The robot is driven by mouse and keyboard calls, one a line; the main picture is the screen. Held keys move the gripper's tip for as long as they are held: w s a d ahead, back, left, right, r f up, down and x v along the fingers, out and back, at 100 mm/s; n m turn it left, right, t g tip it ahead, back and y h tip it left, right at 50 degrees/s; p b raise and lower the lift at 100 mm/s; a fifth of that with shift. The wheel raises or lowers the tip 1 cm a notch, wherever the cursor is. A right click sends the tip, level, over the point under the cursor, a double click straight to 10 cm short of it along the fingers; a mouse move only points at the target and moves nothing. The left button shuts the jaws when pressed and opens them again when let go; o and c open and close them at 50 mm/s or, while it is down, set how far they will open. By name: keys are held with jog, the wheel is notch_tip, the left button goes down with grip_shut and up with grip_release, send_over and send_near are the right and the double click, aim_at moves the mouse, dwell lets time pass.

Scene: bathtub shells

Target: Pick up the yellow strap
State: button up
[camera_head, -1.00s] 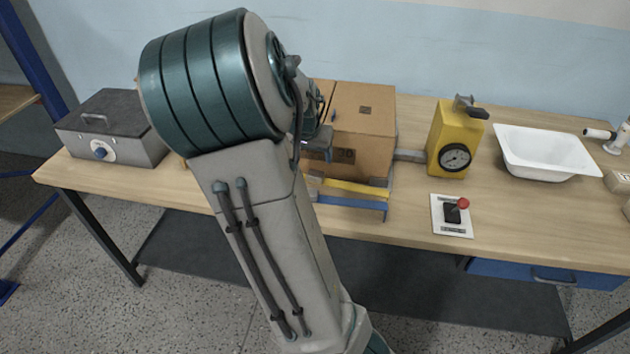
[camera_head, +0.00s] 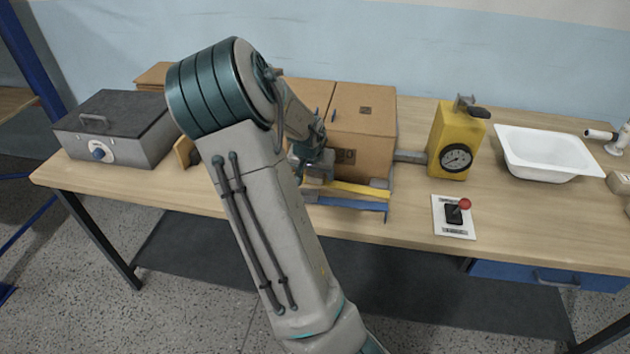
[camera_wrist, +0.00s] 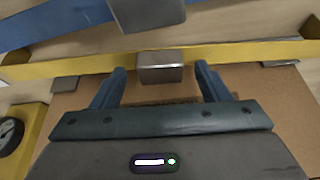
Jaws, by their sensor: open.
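The yellow strap (camera_head: 358,189) runs along the front of the cardboard box on the bench. In the wrist view the yellow strap (camera_wrist: 80,66) crosses the upper picture, with a grey metal block (camera_wrist: 160,67) at its middle. My gripper (camera_wrist: 160,68) is open, its two blue fingers pointing at the strap with the block between the fingertips. Nothing is held; whether the fingers touch the strap I cannot tell. In the head view my arm hides the strap's left part.
A blue strap (camera_head: 345,204) lies parallel, just in front of the yellow one. The cardboard box (camera_head: 365,125) stands behind. To the right are a yellow dial unit (camera_head: 455,135), a joystick plate (camera_head: 453,217) and a white basin (camera_head: 545,155). A grey case (camera_head: 115,130) stands left.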

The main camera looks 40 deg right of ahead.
jog(key=c, duration=1.1)
